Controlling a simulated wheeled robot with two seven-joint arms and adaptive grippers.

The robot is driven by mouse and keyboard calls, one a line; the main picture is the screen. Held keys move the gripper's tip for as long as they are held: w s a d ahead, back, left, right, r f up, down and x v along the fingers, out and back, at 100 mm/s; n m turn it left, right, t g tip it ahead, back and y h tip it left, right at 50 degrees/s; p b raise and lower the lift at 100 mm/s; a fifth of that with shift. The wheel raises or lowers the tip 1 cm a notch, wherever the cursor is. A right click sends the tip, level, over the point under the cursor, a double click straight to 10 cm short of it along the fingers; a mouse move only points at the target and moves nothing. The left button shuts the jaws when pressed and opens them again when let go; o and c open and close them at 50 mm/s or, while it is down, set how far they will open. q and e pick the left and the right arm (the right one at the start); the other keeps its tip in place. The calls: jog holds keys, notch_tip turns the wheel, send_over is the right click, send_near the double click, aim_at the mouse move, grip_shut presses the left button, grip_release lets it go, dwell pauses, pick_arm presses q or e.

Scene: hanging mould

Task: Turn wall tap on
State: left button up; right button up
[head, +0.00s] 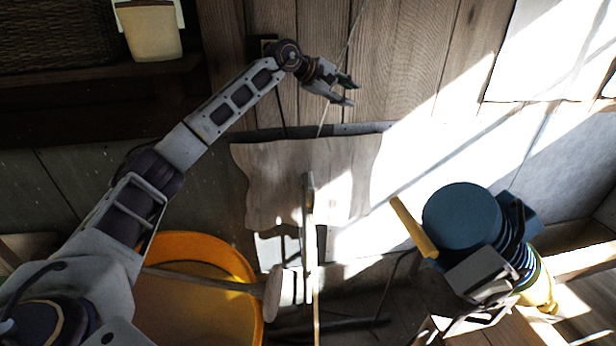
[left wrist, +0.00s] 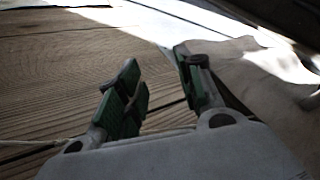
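I cannot make out a wall tap in either view. My left gripper (head: 347,91) is open and empty in front of the wooden plank wall (head: 390,50), above a pale brown wavy-edged sheet (head: 275,175). In the left wrist view its two green-padded fingers (left wrist: 158,60) stand apart with nothing between them. Wood planks (left wrist: 60,60) lie beyond them, and the pale sheet (left wrist: 250,75) is at the right. My right gripper is not in view.
An orange tub (head: 190,320) stands at the lower left, with a long-handled tool (head: 272,292) across it. A cream pot (head: 150,32) sits on a shelf at the upper left.

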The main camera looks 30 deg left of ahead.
pick_arm(q)
jog(key=s+a+f+m+g+y, duration=0.25)
jog(key=s+a+f+g, duration=0.2)
jog(key=f, duration=0.25)
jog(key=m+g+y, duration=0.2)
jog(key=m+g, duration=0.2)
jog(key=m, duration=0.3)
send_over(310, 178)
jog(key=s+a, duration=0.2)
jog(key=a+x, duration=0.1)
jog(key=x, duration=0.3)
jog(key=shift+n, duration=0.25)
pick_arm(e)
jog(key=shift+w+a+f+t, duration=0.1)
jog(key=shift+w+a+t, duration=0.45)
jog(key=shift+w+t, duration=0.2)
pick_arm(q)
jog(key=x, duration=0.6)
jog(key=p+x, duration=0.1)
jog(key=x, duration=0.6)
jog(key=shift+s+a+f, duration=0.1)
jog(key=shift+a+f, duration=0.05)
jog(key=shift+a, duration=0.05)
jog(key=shift+f, duration=0.2)
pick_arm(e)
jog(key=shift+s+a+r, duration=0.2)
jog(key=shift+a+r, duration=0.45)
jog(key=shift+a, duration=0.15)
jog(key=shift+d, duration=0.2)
